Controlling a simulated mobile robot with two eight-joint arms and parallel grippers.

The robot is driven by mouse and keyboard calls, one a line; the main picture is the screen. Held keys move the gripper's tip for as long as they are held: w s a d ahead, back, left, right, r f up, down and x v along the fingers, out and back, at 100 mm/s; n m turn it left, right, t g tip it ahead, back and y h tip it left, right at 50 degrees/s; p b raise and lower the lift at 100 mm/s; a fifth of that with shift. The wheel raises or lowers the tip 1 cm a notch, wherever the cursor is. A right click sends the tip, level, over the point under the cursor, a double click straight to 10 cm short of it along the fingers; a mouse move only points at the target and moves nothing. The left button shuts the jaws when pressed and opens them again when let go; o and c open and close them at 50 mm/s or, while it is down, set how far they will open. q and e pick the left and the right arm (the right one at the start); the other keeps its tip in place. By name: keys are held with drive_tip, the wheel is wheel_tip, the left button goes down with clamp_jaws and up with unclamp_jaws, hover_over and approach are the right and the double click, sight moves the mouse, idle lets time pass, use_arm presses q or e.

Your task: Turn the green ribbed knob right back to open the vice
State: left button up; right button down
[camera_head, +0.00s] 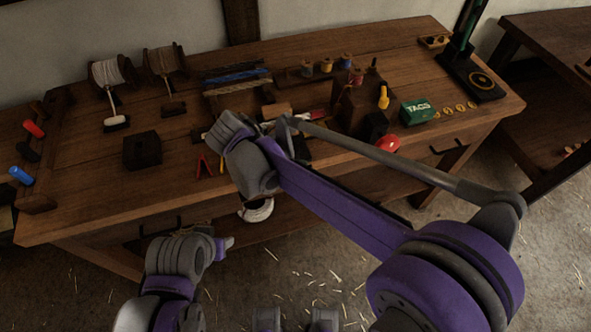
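I cannot make out a green ribbed knob or a vice in the head view; my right arm covers part of the bench's front middle. A dark wooden block (354,105) stands on the bench beside that arm, with a yellow handle-like piece (383,97) and a round red piece (388,144) near it. My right arm reaches in from the lower right across the bench front. No fingers show at its far end. My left arm is at the lower left, in front of the bench, and its fingers do not show either.
Bench top at front left is mostly clear. A second table (550,32) stands right.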

idle(0.4)
drive_tip(key=c, duration=0.6)
unclamp_jaws()
drive_tip(key=shift+c, duration=0.2)
drive_tip(key=v, duration=1.1)
drive_tip(key=shift+f, duration=0.1)
